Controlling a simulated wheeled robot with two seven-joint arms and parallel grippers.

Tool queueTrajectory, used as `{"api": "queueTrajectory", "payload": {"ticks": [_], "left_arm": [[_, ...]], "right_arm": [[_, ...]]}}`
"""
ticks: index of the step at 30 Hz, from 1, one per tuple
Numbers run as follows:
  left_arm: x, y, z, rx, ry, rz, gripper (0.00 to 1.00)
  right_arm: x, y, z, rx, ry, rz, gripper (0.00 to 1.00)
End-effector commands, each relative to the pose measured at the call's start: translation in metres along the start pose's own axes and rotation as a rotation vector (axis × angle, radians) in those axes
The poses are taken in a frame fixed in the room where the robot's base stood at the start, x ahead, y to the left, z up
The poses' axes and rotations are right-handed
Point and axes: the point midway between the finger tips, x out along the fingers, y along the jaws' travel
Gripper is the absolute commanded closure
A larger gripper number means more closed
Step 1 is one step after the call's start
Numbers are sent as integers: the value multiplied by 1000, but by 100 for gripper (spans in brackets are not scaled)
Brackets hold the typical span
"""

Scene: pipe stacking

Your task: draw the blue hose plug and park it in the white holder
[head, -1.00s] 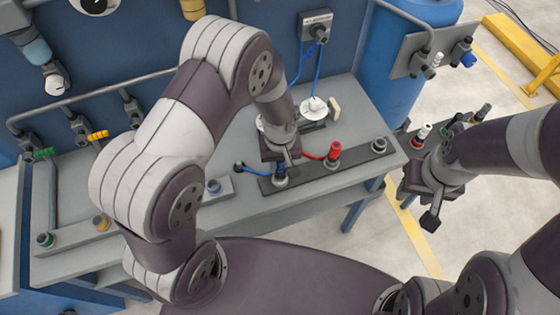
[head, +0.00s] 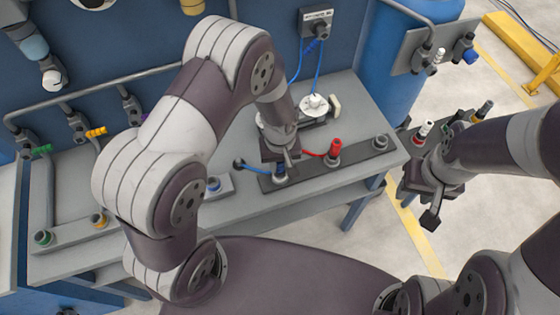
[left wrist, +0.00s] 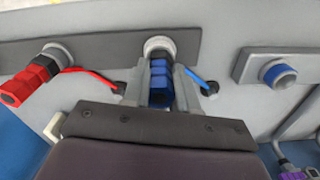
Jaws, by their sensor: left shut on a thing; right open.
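The blue hose plug (left wrist: 160,82) is upright at a pale collar on the dark bar (head: 312,171); it also shows in the head view (head: 279,170). My left gripper (left wrist: 161,88) is shut on it, one finger on each side. I cannot tell how deep the plug sits in the collar. Its blue hose (left wrist: 196,78) runs to a dark fitting on the bench. A white round piece (head: 315,104) stands at the back of the bench; I cannot tell whether it is the white holder. My right gripper (head: 432,196) is open and empty, right of the bench.
A red plug (head: 333,148) with a red hose stands close right of my left gripper. An empty collar (head: 379,142) is at the bar's right end. A grey block with a blue-ringed socket (head: 213,184) lies to the left.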

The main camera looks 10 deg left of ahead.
Motion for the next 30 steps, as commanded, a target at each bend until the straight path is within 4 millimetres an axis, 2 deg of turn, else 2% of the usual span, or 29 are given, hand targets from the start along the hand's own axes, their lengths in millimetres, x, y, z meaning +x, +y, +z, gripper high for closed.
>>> {"api": "queueTrajectory", "payload": {"ticks": [8, 9, 11, 19, 22, 26, 30], "left_arm": [[2, 0, 0, 0, 0, 0, 100], [2, 0, 0, 0, 0, 0, 63], [2, 0, 0, 0, 0, 0, 44], [1, 0, 0, 0, 0, 0, 43], [-6, 0, 0, 0, 1, 0, 43], [-36, 1, -1, 0, 5, 3, 43], [-75, 1, -1, 0, 5, 3, 43]], "right_arm": [[1, 0, 0, 0, 0, 0, 58], [1, 0, 0, 0, 0, 0, 58], [1, 0, 0, 0, 0, 0, 58], [1, 0, 0, 0, 0, 0, 58], [2, 0, 0, 0, 0, 0, 58], [4, 0, 0, 0, 0, 0, 58], [7, 0, 1, 0, 0, 0, 58]]}}
